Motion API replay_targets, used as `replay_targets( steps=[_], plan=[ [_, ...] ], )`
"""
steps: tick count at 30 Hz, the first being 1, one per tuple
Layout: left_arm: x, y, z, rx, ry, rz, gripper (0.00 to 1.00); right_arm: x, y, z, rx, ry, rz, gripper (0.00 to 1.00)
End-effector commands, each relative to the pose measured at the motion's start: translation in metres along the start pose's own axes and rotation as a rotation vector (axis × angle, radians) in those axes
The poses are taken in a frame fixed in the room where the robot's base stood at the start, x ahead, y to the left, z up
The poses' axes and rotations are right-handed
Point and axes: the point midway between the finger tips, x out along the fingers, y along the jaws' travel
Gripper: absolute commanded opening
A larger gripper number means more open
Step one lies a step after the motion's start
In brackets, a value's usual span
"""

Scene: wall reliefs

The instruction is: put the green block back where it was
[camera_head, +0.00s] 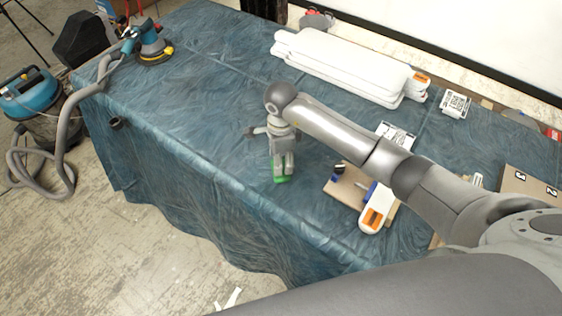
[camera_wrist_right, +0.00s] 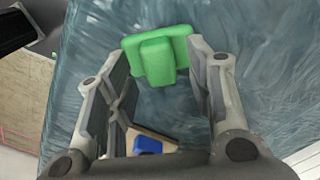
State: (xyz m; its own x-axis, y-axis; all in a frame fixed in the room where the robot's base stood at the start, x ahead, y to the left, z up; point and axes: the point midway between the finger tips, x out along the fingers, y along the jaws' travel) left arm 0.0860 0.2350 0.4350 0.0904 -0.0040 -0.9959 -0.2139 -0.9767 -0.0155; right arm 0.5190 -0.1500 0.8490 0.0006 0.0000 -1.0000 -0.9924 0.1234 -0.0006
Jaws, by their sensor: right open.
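The green block (camera_head: 281,179) is on the blue-covered table, near its front edge, directly below my right gripper (camera_head: 282,166). In the right wrist view the green block (camera_wrist_right: 180,42) shows a wide part with a smaller raised part on it. There my right gripper (camera_wrist_right: 157,72) is open. Its fingers stand on either side of the block, near the fingertips. I cannot tell whether they touch it. In the head view the gripper hides much of the block. My left gripper is not in view.
A wooden board (camera_head: 345,190) with a blue item lies just right of the gripper, beside a white-and-orange object (camera_head: 376,208). Long white panels (camera_head: 345,65) are stacked at the back. A sander (camera_head: 150,43) stands far left. The cloth (camera_head: 190,110) left of the gripper is clear.

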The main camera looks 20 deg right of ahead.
Motion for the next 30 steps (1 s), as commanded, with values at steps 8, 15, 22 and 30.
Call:
replay_targets(
  steps=[8,15,22,30],
  plan=[
    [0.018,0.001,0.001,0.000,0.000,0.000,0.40,-0.060,-0.002,0.000,-0.002,0.000,-0.006,0.48],
    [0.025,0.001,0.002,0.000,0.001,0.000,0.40,-0.094,0.000,0.000,-0.001,0.000,-0.001,0.48],
    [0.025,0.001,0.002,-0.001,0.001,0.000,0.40,-0.101,0.000,0.000,-0.001,0.000,0.000,0.48],
    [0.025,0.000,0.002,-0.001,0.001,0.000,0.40,-0.101,0.000,0.000,-0.001,0.000,0.001,0.48]
  ],
)
